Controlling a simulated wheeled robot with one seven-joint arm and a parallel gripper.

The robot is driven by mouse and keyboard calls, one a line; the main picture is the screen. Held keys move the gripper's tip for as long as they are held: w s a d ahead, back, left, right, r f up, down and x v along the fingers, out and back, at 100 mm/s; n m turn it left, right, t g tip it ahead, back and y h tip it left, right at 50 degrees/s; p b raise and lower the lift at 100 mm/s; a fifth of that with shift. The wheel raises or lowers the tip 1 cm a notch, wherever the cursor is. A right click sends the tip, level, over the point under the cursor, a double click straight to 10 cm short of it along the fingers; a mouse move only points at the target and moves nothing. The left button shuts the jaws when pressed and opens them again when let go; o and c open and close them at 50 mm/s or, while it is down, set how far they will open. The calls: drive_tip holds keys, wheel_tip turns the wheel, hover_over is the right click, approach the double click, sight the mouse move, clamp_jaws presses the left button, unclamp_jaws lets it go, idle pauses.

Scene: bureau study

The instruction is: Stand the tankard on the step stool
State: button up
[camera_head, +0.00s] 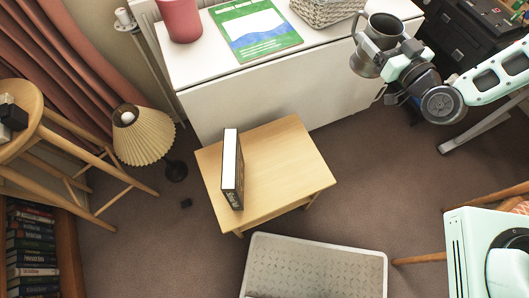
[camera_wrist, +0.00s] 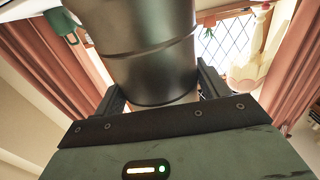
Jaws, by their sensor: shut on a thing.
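The tankard (camera_head: 366,60) is a grey metal mug. In the head view its open mouth faces up, and it is near the right end of the white cabinet. My gripper (camera_head: 388,62) is shut on it from the right. In the wrist view the tankard's dark, shiny body (camera_wrist: 150,55) fills the space between the two fingers (camera_wrist: 158,88). A low white-rimmed piece with a grey patterned top (camera_head: 315,268) stands on the floor at the bottom of the head view and looks like the step stool. Its near edge is cut off, and its visible top is bare.
A low wooden table (camera_head: 282,165) with an upright dark book (camera_head: 232,170) stands between the cabinet (camera_head: 270,95) and that piece. The cabinet holds a red pot (camera_head: 180,20), a green booklet (camera_head: 252,30) and a basket (camera_head: 322,10). A lamp (camera_head: 143,138) and tall wooden stool (camera_head: 25,120) stand left.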

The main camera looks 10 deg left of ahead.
drive_tip(key=s+a+f+n+g+y+b, duration=0.4)
drive_tip(key=s+a+f+n+g+b, duration=0.2)
drive_tip(key=f+g+b, duration=0.5)
drive_tip(key=s+a+f+n+g+y+b, duration=0.4)
drive_tip(key=s+a+f+n+b, duration=0.4)
drive_tip(key=b, duration=0.8)
drive_tip(key=f+b, duration=0.1)
drive_tip(key=f, duration=0.2)
drive_tip(key=f+m+b, duration=0.1)
drive_tip(key=f+b, duration=0.1)
drive_tip(key=f, duration=0.2)
drive_tip(key=w+d+f+m+b, duration=0.1)
drive_tip(key=f, duration=0.3)
drive_tip(key=shift+g, duration=0.4)
drive_tip(key=shift+f+b, duration=0.2)
drive_tip(key=shift+b, duration=0.1)
drive_tip(key=o, duration=1.3)
drive_tip(key=shift+d, duration=0.1)
drive_tip(key=shift+r, duration=0.1)
